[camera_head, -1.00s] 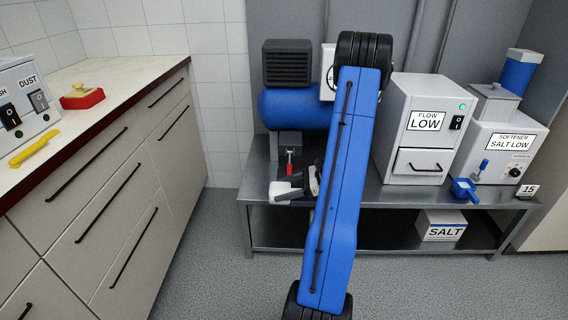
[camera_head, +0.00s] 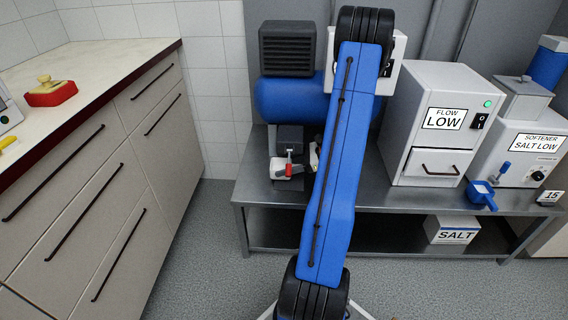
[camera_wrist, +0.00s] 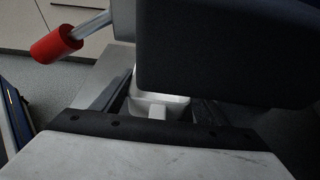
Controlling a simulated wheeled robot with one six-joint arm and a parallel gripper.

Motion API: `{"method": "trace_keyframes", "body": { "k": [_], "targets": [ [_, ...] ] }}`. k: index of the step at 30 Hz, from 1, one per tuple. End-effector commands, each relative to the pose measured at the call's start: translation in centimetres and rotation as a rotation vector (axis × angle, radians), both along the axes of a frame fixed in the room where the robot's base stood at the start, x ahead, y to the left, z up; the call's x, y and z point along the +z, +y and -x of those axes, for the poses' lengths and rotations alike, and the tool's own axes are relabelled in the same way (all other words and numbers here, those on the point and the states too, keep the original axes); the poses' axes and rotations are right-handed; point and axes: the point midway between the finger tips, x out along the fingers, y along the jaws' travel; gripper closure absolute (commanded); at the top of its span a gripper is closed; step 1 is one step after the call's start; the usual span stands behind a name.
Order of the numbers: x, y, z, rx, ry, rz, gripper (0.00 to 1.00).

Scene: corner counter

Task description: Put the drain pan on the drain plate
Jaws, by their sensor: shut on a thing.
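The white drain pan (camera_head: 282,169) is in the head view, just below the red-handled drain valve (camera_head: 289,168) of the blue tank. In the wrist view the pan (camera_wrist: 160,104) sits between the two dark fingers of my gripper (camera_wrist: 160,112), which is shut on it. The valve's red handle (camera_wrist: 56,43) shows at the upper left there. A flat grey patch (camera_head: 287,185) under the pan may be the drain plate; its outline is mostly hidden. I cannot tell whether the pan touches it. My blue arm hides most of the gripper in the head view.
The blue tank (camera_head: 290,98) and a dark block (camera_wrist: 225,50) stand close to the gripper. Drawers (camera_head: 110,170) stand left.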

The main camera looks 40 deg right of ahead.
Motion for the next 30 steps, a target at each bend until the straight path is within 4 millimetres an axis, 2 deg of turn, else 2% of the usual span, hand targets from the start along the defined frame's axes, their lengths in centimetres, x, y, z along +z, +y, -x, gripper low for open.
{"method": "trace_keyframes", "body": {
  "k": [6,18,19,21,30],
  "targets": [
    [-1.4,-0.3,0.5,-0.008,0.000,-0.001,0.64],
    [-1.8,-0.3,0.5,-0.008,0.000,0.000,0.64],
    [-1.8,-0.3,0.5,-0.008,0.000,0.000,0.29],
    [-1.8,-0.3,0.5,-0.008,0.000,0.000,0.15],
    [-1.7,-0.3,0.5,-0.007,-0.001,0.001,0.15]
  ]
}}
